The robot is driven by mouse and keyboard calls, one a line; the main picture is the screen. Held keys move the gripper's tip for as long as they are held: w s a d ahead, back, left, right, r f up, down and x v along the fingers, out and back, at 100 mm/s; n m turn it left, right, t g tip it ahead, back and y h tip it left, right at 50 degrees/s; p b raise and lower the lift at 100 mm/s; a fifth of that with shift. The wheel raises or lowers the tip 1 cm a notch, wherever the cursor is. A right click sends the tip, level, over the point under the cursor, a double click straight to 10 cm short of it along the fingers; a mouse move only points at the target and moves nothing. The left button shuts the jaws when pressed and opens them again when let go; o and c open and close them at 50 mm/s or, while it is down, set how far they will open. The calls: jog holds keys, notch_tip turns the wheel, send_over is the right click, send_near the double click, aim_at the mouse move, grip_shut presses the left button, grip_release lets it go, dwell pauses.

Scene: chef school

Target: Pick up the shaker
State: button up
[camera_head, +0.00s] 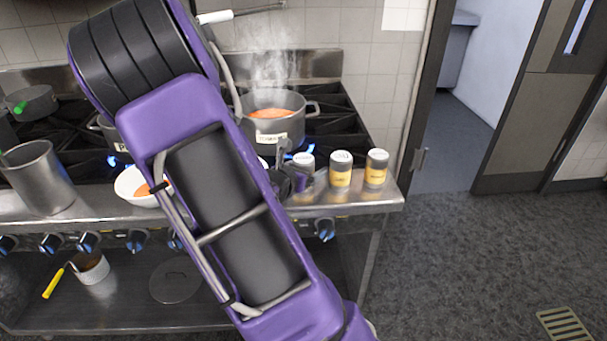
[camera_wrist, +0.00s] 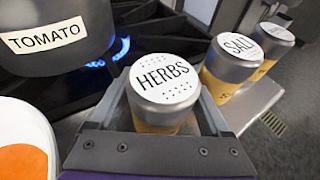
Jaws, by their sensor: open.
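Three shakers with silver caps and yellow bodies stand in a row on the steel ledge at the stove's front right. In the wrist view the herbs shaker (camera_wrist: 163,80) stands upright between the fingers of my gripper (camera_wrist: 166,98). The fingers are open, one on each side of it; I cannot tell whether they touch it. The salt shaker (camera_wrist: 233,62) and a third shaker (camera_wrist: 274,36) stand to its right. In the head view the herbs shaker (camera_head: 303,163) is leftmost, and my gripper (camera_head: 283,168) is partly hidden behind my purple arm.
A steaming pot (camera_head: 284,128) of orange food, labelled tomato (camera_wrist: 48,35), stands on a lit burner behind the shakers. A white bowl (camera_head: 130,184) with orange food is to the left. A steel pot (camera_head: 40,178) stands further left. Open floor (camera_head: 470,260) lies at the right.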

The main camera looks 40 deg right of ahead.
grip_shut()
notch_tip(320, 180, up, 15)
jog(key=p, duration=0.4)
jog(key=shift+p, duration=0.4)
dwell(0.3)
